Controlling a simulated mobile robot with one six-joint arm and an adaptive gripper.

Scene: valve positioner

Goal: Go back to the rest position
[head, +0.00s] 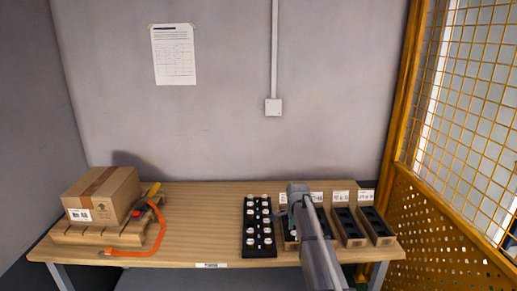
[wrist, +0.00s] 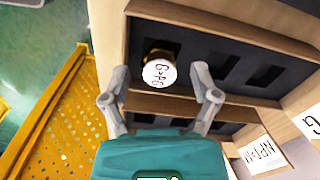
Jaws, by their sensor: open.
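In the wrist view my gripper (wrist: 160,88) is open, with one finger on each side of the picture's middle. A part with a round white top (wrist: 160,74) and dark lettering, brassy below, stands in a dark slot of a wooden bin (wrist: 225,34). It shows between the fingertips, with a visible gap on both sides; I cannot tell the height between them. In the head view my grey arm reaches over the bins at the table's right (head: 180,220), and my fingers are hidden there.
A black tray (head: 258,250) with several white-topped parts lies left of my arm. More labelled bins (head: 376,238) stand to its right, near a yellow mesh fence (head: 440,215). A cardboard box (head: 103,197) on a small pallet and an orange strap (head: 150,247) are at the left.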

